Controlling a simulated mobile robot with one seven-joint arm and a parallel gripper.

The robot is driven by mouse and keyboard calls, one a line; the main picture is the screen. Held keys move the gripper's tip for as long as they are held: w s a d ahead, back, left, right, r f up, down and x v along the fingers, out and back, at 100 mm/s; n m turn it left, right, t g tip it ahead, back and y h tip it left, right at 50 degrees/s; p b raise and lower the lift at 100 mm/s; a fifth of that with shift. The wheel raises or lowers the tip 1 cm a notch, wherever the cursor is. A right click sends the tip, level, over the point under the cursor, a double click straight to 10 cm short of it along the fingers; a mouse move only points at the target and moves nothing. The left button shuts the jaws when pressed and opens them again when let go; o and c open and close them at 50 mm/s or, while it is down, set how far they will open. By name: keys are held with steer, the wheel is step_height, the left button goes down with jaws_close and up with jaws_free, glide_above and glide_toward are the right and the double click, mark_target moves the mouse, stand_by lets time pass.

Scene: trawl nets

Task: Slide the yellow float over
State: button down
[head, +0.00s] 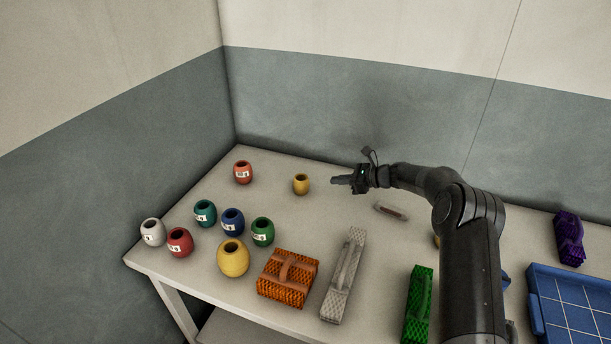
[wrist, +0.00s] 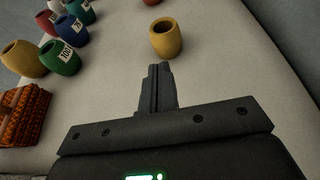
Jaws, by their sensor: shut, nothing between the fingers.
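A small yellow float (head: 301,184) stands upright on the table towards the back, with its open hole facing up. In the wrist view the yellow float (wrist: 166,40) is just beyond my fingertips, with a small gap of table seen between. My gripper (head: 335,180) is shut and empty, to the right of this float in the head view; its closed fingers also show in the wrist view (wrist: 160,70). A larger yellow float (head: 233,259) stands at the front of the table; it also shows in the wrist view (wrist: 22,58). Another yellow thing is mostly hidden behind my arm.
Red, teal, blue, green and white floats stand left, several with number labels. An orange net bundle (head: 288,278), a grey one (head: 344,276) and a green one (head: 418,306) lie along the front. A blue tray (head: 575,305) is at right. Table around the small yellow float is clear.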

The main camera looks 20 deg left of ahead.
mark_target(305, 179)
steer(key=shift+w+a+f, duration=0.1)
steer(key=shift+a+f, duration=0.15)
steer(key=shift+a, duration=0.2)
steer(key=a, duration=1.1)
steer(key=shift+a+f, duration=0.2)
steer(key=shift+a, duration=0.05)
steer(key=shift+d+f, duration=0.15)
steer(key=shift+f, duration=0.5)
steer(key=shift+f, duration=0.1)
